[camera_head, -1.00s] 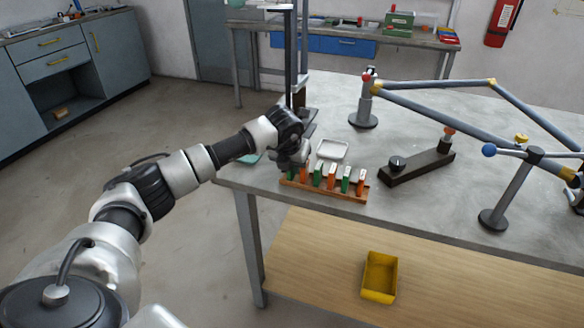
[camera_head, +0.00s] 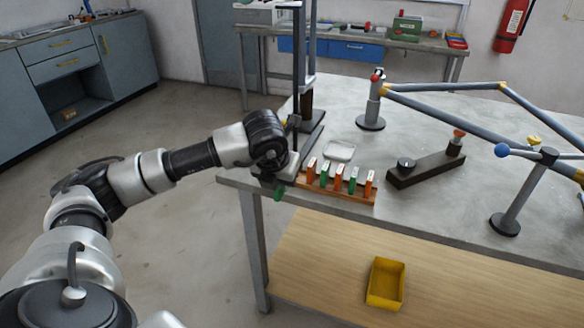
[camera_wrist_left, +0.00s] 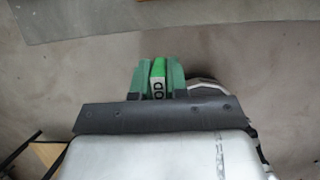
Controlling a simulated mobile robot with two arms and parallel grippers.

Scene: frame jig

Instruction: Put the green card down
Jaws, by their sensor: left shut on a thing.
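My left gripper (camera_head: 277,188) is shut on the green card, off the front left edge of the table and left of the card rack (camera_head: 345,194). In the left wrist view the green card (camera_wrist_left: 158,69) sits between the two green fingers (camera_wrist_left: 158,82), with a pale end bearing two dark holes towards the camera. In the head view only a small green piece shows below the gripper; I cannot tell card from finger there. The wooden rack holds several orange and green cards standing upright. My right gripper is not in view.
A pale tray (camera_head: 339,151) lies behind the rack. A dark post stand (camera_head: 306,100) rises close behind my left gripper. A dark bar block (camera_head: 425,167) and a tube frame on stands (camera_head: 371,120) are to the right. A yellow bin (camera_head: 386,283) is on the lower shelf.

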